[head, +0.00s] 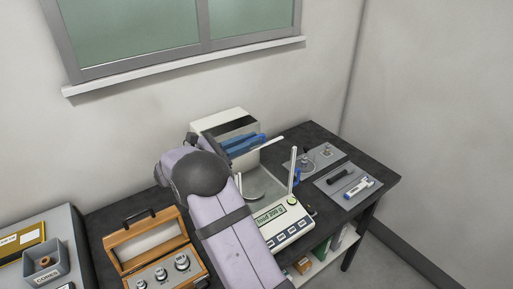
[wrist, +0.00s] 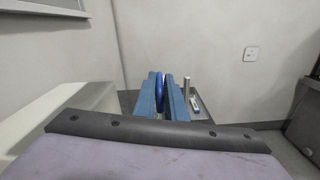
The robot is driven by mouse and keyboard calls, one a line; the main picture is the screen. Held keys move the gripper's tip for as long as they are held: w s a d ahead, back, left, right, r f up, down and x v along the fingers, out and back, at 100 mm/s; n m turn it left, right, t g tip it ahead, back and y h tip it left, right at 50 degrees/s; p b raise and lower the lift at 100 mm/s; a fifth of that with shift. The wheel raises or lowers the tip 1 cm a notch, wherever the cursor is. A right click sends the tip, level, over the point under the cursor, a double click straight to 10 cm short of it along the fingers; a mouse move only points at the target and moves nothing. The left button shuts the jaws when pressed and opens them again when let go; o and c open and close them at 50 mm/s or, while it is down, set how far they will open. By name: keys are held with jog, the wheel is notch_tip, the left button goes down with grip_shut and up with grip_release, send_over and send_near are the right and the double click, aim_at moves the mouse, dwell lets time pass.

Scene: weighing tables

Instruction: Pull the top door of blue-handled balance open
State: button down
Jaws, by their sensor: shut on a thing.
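The blue-handled balance (head: 285,228) stands on the dark table, with a white base, a lit display, clear walls and a white rear housing (head: 217,119). My gripper (head: 247,143) is at the top of the balance, close to the rear housing. In the wrist view, its two blue fingers (wrist: 164,98) are closed around the bright blue top-door handle (wrist: 159,88). The clear top door is hard to make out, and my arm hides the balance's left side. Another blue handle (head: 297,177) shows at the right side wall.
A wooden box of weights (head: 150,241) stands open left of the balance, partly beside my arm. A grey mat (head: 334,187) with a dark tool and a white-blue tool lies to the right. A grey bin (head: 47,262) is at far left. The wall and window are behind.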

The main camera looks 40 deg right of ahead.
aim_at(219, 136)
jog(key=shift+w, duration=3.8)
jog(key=c, duration=1.8)
grip_release()
jog(key=shift+r, duration=0.1)
jog(key=shift+c, duration=0.2)
jog(key=shift+a, duration=0.15)
jog(key=shift+a+b, duration=0.2)
jog(key=shift+b, duration=0.15)
jog(key=a+b, duration=0.2)
jog(key=a, duration=0.3)
jog(key=shift+a, duration=0.2)
jog(key=shift+a+b, duration=0.4)
jog(key=shift+a, duration=0.25)
